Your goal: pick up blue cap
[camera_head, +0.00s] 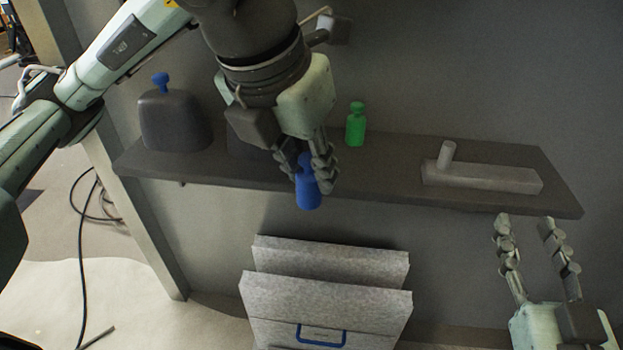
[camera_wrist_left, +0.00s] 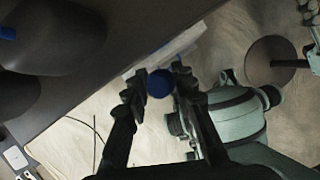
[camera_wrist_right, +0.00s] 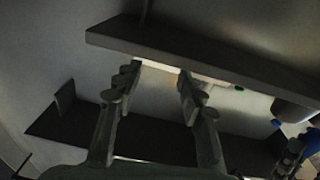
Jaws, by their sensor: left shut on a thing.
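The blue cap (camera_head: 308,187) is between the fingers of my left gripper (camera_head: 312,172), in front of the shelf's front edge. My left gripper is shut on it. In the left wrist view the round blue end of the cap (camera_wrist_left: 160,83) shows between the fingertips (camera_wrist_left: 160,84). My right gripper (camera_head: 528,228) is open and empty at the lower right, in front of and below the right end of the shelf. Its spread fingers also show in the right wrist view (camera_wrist_right: 157,82).
The dark shelf (camera_head: 385,185) carries a dark rounded block (camera_head: 172,122) with a blue knob (camera_head: 160,82), a green bottle-shaped piece (camera_head: 355,128) and a grey bar with a peg (camera_head: 482,177). A grey box with a blue handle (camera_head: 380,308) stands below. A black cable hangs at left.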

